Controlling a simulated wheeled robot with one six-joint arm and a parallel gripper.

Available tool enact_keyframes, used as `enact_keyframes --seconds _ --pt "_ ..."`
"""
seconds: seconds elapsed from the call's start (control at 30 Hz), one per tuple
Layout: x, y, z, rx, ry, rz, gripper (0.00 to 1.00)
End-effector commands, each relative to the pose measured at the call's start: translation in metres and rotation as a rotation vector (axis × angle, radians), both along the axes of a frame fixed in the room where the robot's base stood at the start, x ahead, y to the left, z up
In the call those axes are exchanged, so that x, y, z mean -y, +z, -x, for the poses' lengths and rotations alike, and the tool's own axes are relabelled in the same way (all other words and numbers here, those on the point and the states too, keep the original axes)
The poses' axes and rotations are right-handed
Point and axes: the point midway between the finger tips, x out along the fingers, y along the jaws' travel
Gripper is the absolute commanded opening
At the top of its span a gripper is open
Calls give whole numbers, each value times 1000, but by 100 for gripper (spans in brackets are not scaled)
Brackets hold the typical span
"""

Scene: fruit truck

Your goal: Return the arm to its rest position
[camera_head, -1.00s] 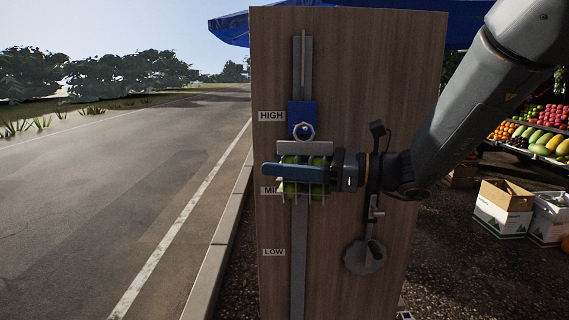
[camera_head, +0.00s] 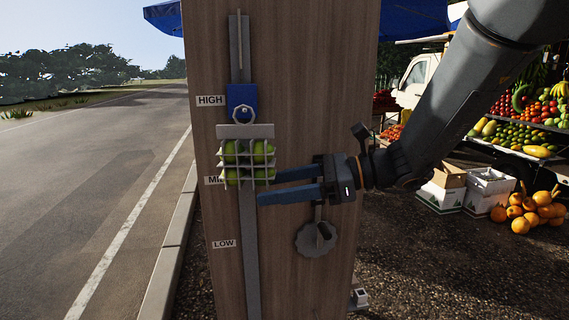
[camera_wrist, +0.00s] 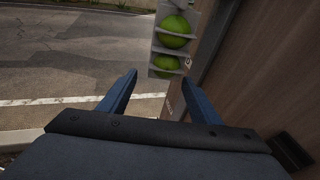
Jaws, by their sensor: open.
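My gripper (camera_head: 268,186) is open and empty, its two blue fingers pointing left in the head view. The fingertips are just to the right of a grey wire basket (camera_head: 247,131) holding several green fruits (camera_head: 258,150), and look apart from it. The basket hangs under a blue slider (camera_head: 242,101) on a vertical rail of the wooden board, between the HIGH label and about the MID label. In the wrist view the fingers (camera_wrist: 158,90) are spread, with the basket's fruits (camera_wrist: 174,32) ahead of them. My arm reaches in from the upper right.
The wooden board (camera_head: 310,90) stands close to my gripper. A grey round disc with a handle (camera_head: 316,238) hangs on it below the gripper. Cardboard boxes (camera_head: 444,188), pumpkins (camera_head: 527,213) and a fruit stall stand at the right. The road (camera_head: 90,190) at the left is clear.

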Motion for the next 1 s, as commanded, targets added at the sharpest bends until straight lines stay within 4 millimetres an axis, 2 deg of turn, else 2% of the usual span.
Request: enact_keyframes --seconds 0.03,0.13,0.2,0.3,0.4,0.5,0.6,0.7,0.83,1.0 --pt "11 -25 6 9 -9 84 58" --pt "28 -70 41 112 110 303 58" --pt "49 -101 64 198 210 459 58" --pt "86 -137 90 340 376 667 58" --pt "128 -163 108 500 564 852 58" --pt "168 -178 116 675 767 1007 58" --pt "199 -184 116 839 956 1118 58" --pt "217 -185 113 973 1106 1186 58" --pt "228 -183 108 1078 1220 1228 58" --pt "231 -183 106 1110 1255 1238 58"
